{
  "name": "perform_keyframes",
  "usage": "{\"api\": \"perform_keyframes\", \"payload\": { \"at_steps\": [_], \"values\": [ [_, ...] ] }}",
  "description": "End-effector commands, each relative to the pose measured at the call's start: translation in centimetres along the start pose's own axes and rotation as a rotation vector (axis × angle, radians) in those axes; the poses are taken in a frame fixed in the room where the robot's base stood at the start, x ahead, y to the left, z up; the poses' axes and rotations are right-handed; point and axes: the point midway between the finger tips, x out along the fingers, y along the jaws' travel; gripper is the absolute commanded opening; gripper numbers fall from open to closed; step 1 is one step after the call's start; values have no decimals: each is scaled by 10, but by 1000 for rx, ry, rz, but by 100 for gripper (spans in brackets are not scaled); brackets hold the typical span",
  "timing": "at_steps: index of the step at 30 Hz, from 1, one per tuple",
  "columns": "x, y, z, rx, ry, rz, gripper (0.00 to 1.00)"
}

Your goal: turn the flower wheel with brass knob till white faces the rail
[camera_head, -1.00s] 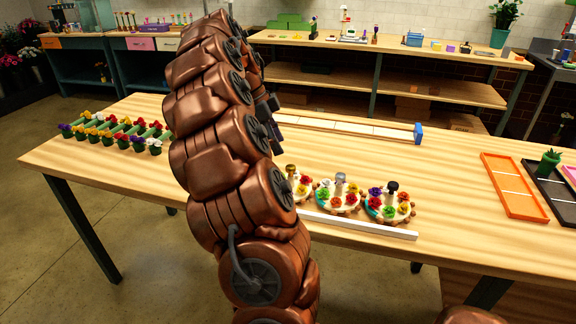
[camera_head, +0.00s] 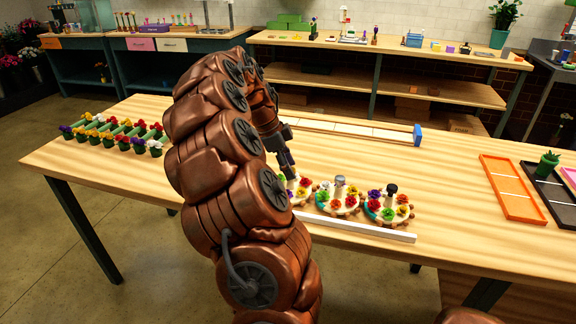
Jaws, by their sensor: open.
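My gripper (camera_head: 289,170) points down at the leftmost flower wheel (camera_head: 298,201), and its fingers are over the knob. The brass knob showed there earlier and is now hidden behind the fingers. I cannot tell whether the fingers touch it. The gripper is open. This wheel's left part is hidden by my arm. Red and yellow-orange flowers show on its right side and a green one at the left; I see no white flower on it. The white rail (camera_head: 358,228) runs along the near side of the wheels.
A wheel with a silver knob (camera_head: 340,181) stands just to the right, close by, then one with a black knob (camera_head: 391,188). Rows of potted flowers (camera_head: 115,136) are at the left. An orange tray (camera_head: 513,188) is at the right. A long blue-ended strip (camera_head: 372,132) lies behind.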

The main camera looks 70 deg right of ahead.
Motion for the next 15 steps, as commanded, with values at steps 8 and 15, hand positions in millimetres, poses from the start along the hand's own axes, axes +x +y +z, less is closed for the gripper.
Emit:
{"api": "perform_keyframes", "payload": {
  "at_steps": [8, 15],
  "values": [
    [0, 0, 0, 0, 0, 1, 48],
    [0, 0, 0, 0, 0, 1, 22]
  ]
}}
